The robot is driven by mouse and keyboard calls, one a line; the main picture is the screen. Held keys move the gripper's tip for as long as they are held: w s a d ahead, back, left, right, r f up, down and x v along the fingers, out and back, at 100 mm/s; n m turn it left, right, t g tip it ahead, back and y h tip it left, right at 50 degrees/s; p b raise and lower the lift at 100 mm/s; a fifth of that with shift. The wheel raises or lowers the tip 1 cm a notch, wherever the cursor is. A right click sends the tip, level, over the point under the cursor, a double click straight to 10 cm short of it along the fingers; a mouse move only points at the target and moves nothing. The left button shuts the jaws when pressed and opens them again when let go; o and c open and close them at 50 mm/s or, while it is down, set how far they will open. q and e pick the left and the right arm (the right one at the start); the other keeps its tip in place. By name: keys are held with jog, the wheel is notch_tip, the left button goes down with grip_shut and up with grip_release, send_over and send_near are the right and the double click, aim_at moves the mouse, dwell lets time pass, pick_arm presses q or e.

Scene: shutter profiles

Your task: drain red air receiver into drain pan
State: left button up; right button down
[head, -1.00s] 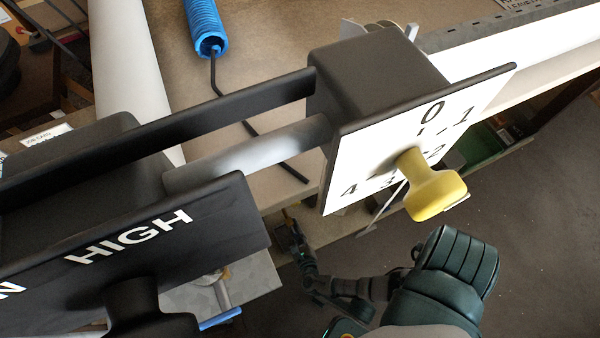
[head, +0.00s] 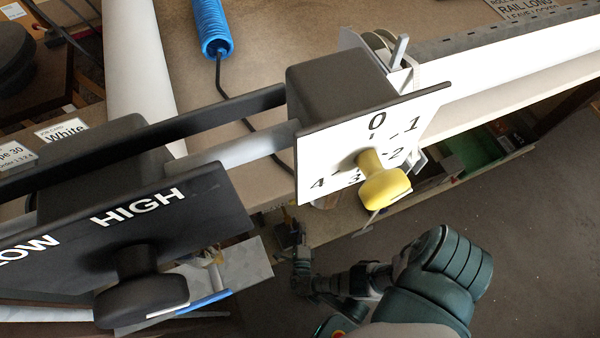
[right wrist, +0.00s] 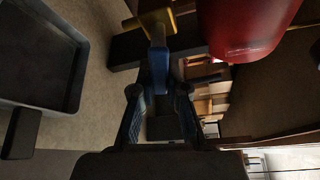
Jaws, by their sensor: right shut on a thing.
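The red air receiver (right wrist: 248,28) fills the top right of the right wrist view. A brass valve piece (right wrist: 150,20) with a blue lever (right wrist: 158,66) is beside it. My right gripper (right wrist: 158,90) is shut on the blue lever. The dark grey drain pan (right wrist: 78,75) is at the left of that view, apart from the gripper, and its visible inside looks empty. In the head view my right gripper (head: 298,245) is low beside the bench edge, partly hidden by a dial panel. My left gripper is not in view.
A white dial panel (head: 335,165) with a yellow knob (head: 385,188) and a black LOW/HIGH panel (head: 150,225) block much of the head view. A blue coiled hose (head: 210,28) lies on the bench (head: 265,50). Open floor (head: 540,230) is at the right.

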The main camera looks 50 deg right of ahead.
jog(key=shift+a+r+n+h, duration=0.1)
jog(key=shift+r+n+h, duration=0.1)
jog(key=shift+n, duration=0.35)
jog(key=shift+a+r+n+h, duration=0.1)
jog(key=shift+n+h, duration=0.1)
jog(key=shift+n, duration=0.65)
jog(key=c, duration=1.2)
grip_release()
jog(key=shift+o, duration=0.2)
jog(key=v, duration=0.7)
jog(key=shift+s+a+f, duration=0.15)
